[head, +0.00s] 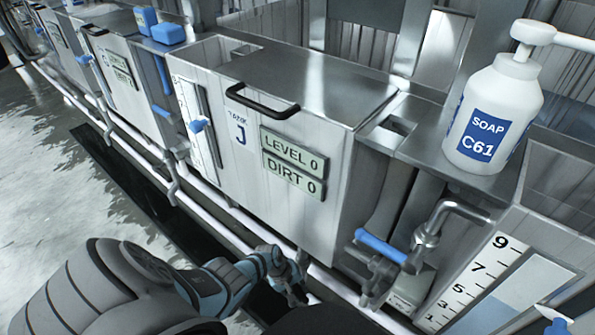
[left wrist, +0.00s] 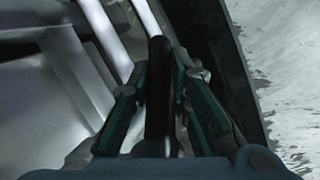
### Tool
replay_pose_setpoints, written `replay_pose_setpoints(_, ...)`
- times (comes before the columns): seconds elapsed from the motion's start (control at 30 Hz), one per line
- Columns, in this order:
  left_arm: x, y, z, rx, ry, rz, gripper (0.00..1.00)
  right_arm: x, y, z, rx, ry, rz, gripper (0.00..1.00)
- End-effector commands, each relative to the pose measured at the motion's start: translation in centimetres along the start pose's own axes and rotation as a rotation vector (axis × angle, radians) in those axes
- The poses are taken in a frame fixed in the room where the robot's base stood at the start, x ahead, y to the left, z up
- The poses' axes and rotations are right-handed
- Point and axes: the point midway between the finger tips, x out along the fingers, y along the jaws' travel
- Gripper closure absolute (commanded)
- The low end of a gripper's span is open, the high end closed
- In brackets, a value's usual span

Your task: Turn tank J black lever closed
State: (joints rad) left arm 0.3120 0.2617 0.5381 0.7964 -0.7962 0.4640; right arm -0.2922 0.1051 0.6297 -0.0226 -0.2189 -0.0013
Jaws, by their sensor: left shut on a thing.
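Tank J (head: 225,165) is a steel tank in the middle of the head view. It has a black handle bar on top and plates reading LEVEL 0 and DIRT 0. My left gripper (head: 290,277) is low in front of the tank, near the pipes at its foot. In the left wrist view, my left gripper (left wrist: 159,78) is shut on the black lever (left wrist: 159,92), which runs lengthwise between its two fingers. In the head view the lever is mostly hidden by the gripper and cannot be told apart clearly. My right gripper is out of view.
A blue-handled valve (head: 381,246) sits right of the tank. A white soap bottle (head: 492,115) stands on the ledge at right, above a level gauge (head: 478,285). Pale pipes (head: 225,207) run along the tank fronts. Open floor (head: 45,200) lies at left.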

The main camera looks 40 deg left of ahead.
Motion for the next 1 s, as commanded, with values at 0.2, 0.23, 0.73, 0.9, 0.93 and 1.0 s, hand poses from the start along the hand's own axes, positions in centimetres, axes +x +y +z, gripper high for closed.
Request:
replay_pose_setpoints(0.2,0.0,0.1,0.1,-0.003,-0.006,0.004,1.00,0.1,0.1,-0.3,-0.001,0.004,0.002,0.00)
replay_pose_setpoints(0.23,0.0,0.1,0.1,-0.003,-0.006,0.004,1.00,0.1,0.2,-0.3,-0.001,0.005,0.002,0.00)
replay_pose_setpoints(0.73,0.0,0.0,0.1,-0.003,-0.005,0.003,0.62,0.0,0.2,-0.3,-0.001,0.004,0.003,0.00)
replay_pose_setpoints(0.9,-0.4,0.0,0.0,-0.002,-0.005,0.004,0.62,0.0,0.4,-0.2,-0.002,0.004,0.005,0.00)
replay_pose_setpoints(0.93,-0.6,0.0,-0.1,-0.001,-0.004,0.005,0.62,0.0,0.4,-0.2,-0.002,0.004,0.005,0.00)
replay_pose_setpoints(1.0,-1.3,0.0,-0.2,-0.001,-0.003,0.007,0.62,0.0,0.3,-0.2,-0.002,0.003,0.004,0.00)
